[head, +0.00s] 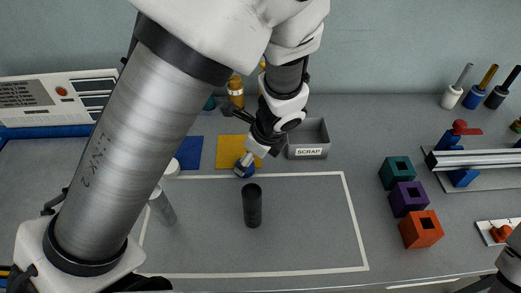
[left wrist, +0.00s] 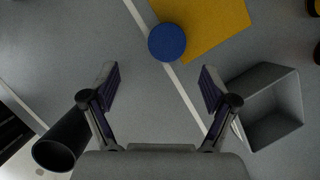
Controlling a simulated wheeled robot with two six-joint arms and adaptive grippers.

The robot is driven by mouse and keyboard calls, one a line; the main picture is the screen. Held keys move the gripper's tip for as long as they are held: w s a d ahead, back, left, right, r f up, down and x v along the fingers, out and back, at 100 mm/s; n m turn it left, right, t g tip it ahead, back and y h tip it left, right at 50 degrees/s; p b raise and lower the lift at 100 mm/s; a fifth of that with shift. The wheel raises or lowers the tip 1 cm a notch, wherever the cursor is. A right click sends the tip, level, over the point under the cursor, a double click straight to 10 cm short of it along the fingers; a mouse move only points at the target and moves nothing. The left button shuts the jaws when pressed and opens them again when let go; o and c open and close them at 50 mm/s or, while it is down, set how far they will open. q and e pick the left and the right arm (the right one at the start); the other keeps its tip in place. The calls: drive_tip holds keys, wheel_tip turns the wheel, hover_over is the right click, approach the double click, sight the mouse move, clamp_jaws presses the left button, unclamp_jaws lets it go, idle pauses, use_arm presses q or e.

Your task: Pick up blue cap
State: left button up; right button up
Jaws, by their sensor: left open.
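The blue cap (left wrist: 167,42) shows as a round blue disc in the left wrist view, at the edge of the yellow square (left wrist: 208,22). In the head view the left gripper (head: 258,138) hangs above the yellow square's right side. My right gripper does not show.
A grey scrap bin (head: 308,140) stands right of the gripper. A black cylinder (head: 252,206) and a grey one (head: 163,207) stand in the white-outlined area. Teal, purple (head: 407,198) and orange blocks are at right. A blue square (head: 189,152) lies left of the yellow one.

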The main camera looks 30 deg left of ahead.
use_arm(q)
drive_tip(key=shift+w+f+b, duration=0.35)
drive_tip(key=shift+w+f, duration=0.05)
drive_tip(key=shift+w, duration=0.25)
drive_tip(key=b+x, duration=0.1)
drive_tip(key=x, duration=0.2)
drive_tip(key=b+x, duration=0.2)
drive_tip(key=x, duration=0.1)
drive_tip(key=shift+s+a, duration=0.15)
drive_tip(key=shift+s, duration=0.05)
drive_tip(key=shift+w+a+f+b, duration=0.15)
drive_tip(key=shift+w+f+b, duration=0.05)
drive_tip(key=shift+f+b, duration=0.15)
drive_tip(key=shift+s+r, duration=0.1)
drive_tip(key=shift+r, duration=0.1)
drive_tip(key=shift+s, duration=0.1)
drive_tip(key=c, duration=0.9)
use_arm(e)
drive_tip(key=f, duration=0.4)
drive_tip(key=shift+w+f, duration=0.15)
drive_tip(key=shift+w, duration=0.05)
